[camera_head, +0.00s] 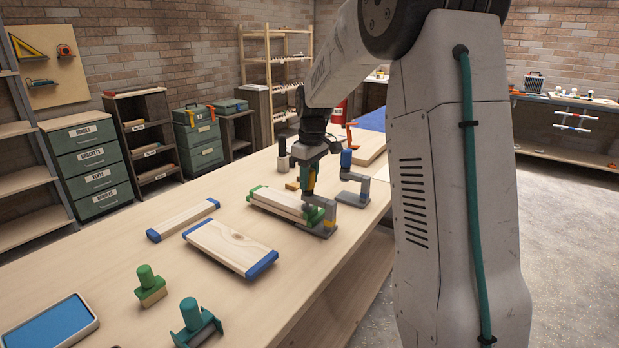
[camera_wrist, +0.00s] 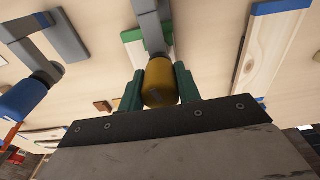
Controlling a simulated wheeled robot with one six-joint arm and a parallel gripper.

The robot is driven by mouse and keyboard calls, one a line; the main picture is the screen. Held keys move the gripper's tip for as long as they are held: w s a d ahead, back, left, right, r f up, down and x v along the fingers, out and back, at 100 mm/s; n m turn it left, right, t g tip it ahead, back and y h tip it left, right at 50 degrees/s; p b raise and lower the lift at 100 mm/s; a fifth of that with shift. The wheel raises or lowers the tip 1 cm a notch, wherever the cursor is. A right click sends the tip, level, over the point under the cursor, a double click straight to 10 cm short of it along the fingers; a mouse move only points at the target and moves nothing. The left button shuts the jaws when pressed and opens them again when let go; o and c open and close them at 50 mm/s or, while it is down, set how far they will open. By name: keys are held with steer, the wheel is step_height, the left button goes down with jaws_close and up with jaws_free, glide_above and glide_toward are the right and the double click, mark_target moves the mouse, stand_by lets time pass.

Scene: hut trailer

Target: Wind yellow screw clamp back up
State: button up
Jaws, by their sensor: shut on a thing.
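The yellow screw clamp's handle (camera_wrist: 160,82) sits between the two green fingers of my gripper (camera_wrist: 160,92) in the wrist view, and the gripper is shut on it. The clamp's grey frame (camera_wrist: 151,28) runs away beyond the handle. In the head view my gripper (camera_head: 309,176) reaches down from above onto the clamp, whose grey lower part (camera_head: 318,230) shows at the end of green-ended boards (camera_head: 275,206). The gripper hides most of the handle there. I cannot tell whether the clamp's screw touches the boards.
A blue-handled clamp (camera_head: 346,158) stands close by, to the right of my gripper. Blue-ended boards (camera_head: 232,246) lie on the bench (camera_head: 120,240). A green-handled tool (camera_head: 147,278), a teal-handled tool (camera_head: 190,314) and a blue tray (camera_head: 95,322) are at the front.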

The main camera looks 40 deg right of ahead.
mark_target(311, 170)
steer(key=shift+n, duration=1.2)
steer(key=o, duration=1)
steer(key=shift+c, duration=0.2)
steer(key=shift+r, duration=0.1)
steer(key=r, duration=0.7)
steer(key=shift+s+d+r, duration=0.15)
steer(key=shift+s+r, duration=0.1)
steer(key=shift+r, duration=0.1)
